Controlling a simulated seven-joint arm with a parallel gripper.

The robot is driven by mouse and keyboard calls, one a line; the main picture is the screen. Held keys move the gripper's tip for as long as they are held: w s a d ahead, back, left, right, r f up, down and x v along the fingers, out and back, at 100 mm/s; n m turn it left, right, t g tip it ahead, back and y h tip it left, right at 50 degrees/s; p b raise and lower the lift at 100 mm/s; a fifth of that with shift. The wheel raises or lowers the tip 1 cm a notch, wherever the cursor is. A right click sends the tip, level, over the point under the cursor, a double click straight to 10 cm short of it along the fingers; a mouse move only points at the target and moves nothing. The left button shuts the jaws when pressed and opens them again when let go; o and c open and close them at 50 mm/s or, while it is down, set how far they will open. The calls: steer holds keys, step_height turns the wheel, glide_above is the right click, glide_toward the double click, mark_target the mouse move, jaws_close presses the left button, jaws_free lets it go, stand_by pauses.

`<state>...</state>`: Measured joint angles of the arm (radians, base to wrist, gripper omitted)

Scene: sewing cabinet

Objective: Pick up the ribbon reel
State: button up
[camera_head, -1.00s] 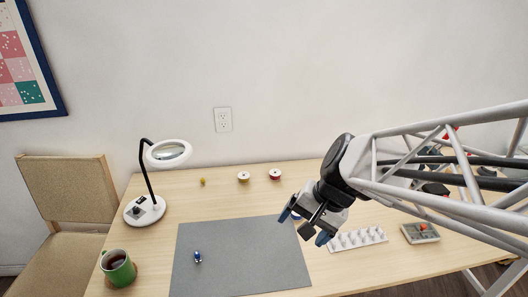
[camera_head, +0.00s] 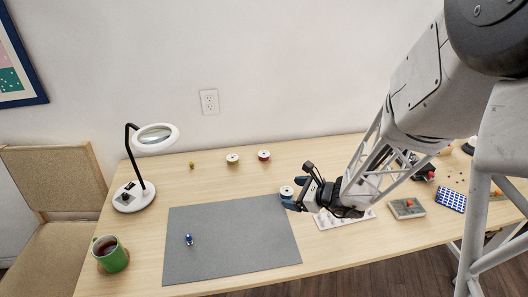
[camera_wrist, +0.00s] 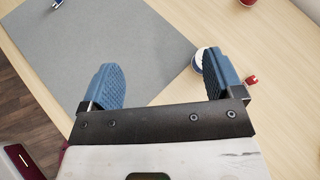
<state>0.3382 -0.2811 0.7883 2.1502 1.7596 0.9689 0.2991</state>
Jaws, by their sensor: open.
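Three small reels are on the table. A white one with a dark centre (camera_head: 287,190) stands by the mat's right back corner, right at my gripper. I cannot tell which one is the ribbon reel. My gripper (camera_head: 294,194) is open, its blue fingers apart and low near the nearest reel. In the wrist view, that white reel (camera_wrist: 198,62) is partly hidden behind the right finger, and nothing is between my fingers (camera_wrist: 162,75).
A grey mat (camera_head: 230,245) with a small blue item (camera_head: 189,239) lies at the left. A white rack (camera_head: 335,220) and a grey tray (camera_head: 407,208) are at the right.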

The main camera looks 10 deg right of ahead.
steer(key=d+f+m+t+h, duration=0.1)
steer(key=d+f+m, duration=0.1)
steer(key=w+d+f+m+h, duration=0.1)
steer(key=d+f+m, duration=0.1)
steer(key=f, duration=0.1)
steer(key=w+d+f+m+t+h, duration=0.1)
steer(key=d+f+m, duration=0.1)
steer(key=f, duration=0.1)
steer(key=shift+d+m+t, duration=0.3)
steer(key=shift+d+m, duration=0.05)
steer(key=shift+m, duration=0.05)
steer(key=shift+w, duration=0.1)
glide_toward(285, 191)
steer(key=shift+d+f+x, duration=0.15)
steer(key=shift+x, duration=0.8)
steer(key=shift+d+f+x, duration=0.1)
steer(key=shift+d+x, duration=0.1)
steer(key=shift+x, duration=0.75)
steer(key=shift+a, duration=0.1)
steer(key=shift+x, duration=2.65)
steer(key=shift+r, duration=0.1)
steer(key=c, duration=1)
